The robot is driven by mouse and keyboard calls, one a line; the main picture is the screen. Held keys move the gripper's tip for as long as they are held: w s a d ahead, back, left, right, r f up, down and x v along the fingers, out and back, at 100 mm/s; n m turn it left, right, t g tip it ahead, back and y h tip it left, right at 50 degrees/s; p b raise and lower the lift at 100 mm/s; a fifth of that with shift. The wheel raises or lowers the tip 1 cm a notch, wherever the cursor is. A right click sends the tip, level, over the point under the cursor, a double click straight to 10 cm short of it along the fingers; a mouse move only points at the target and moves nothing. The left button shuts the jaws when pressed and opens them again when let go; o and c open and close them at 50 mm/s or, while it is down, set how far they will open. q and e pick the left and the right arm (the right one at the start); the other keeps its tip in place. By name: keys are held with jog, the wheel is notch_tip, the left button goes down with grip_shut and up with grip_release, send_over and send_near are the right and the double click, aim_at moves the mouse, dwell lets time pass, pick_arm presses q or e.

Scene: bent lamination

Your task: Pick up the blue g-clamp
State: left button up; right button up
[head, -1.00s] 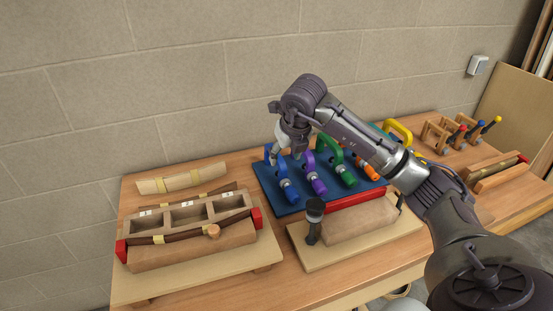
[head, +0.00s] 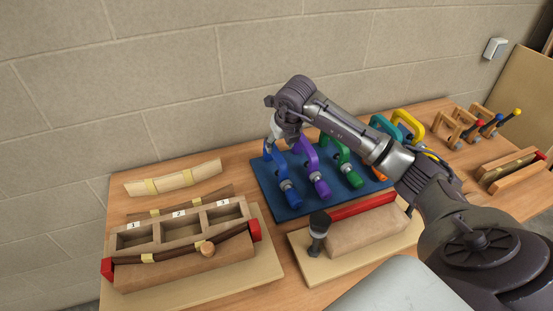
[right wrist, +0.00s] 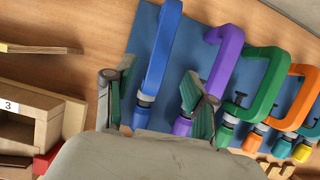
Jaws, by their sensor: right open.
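The blue g-clamp (head: 290,193) stands at the left end of a row of coloured clamps on a dark blue board (head: 262,187). My right gripper (head: 275,146) reaches down over its upper frame in the head view and partly hides it. In the right wrist view the gripper (right wrist: 153,95) is open. The blue clamp's frame (right wrist: 164,50) runs between the two fingers in the picture, with a gap on both sides. The right-hand finger is close to the purple clamp (right wrist: 222,60). Whether either finger touches a clamp cannot be told. My left gripper is not in view.
Purple, green (head: 342,160), orange, teal and yellow (head: 408,124) clamps stand to the right. A wooden three-compartment box (head: 180,232) is at left. A mallet (head: 317,232) and wooden block (head: 365,228) are in front. The wall (head: 180,80) is behind.

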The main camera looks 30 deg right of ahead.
aim_at(277, 153)
jog(key=shift+w+d+f, duration=0.1)
jog(key=shift+w+f, duration=0.2)
jog(key=shift+f, duration=0.25)
jog(key=shift+w+d+f, duration=0.1)
jog(key=shift+w+f, duration=0.1)
jog(key=shift+f, duration=0.15)
jog(key=p+x, duration=0.2)
jog(key=x, duration=0.2)
jog(key=shift+w+f+p, duration=0.1)
jog(key=shift+f+p, duration=0.25)
jog(key=shift+w+f, duration=0.1)
jog(key=shift+f, duration=0.1)
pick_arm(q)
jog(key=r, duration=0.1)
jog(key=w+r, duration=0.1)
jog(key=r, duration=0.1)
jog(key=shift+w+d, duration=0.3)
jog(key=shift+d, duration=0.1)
pick_arm(e)
jog(key=c, duration=0.5)
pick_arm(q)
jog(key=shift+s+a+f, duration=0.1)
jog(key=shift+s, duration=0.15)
pick_arm(e)
jog(key=shift+r, duration=0.1)
grip_shut()
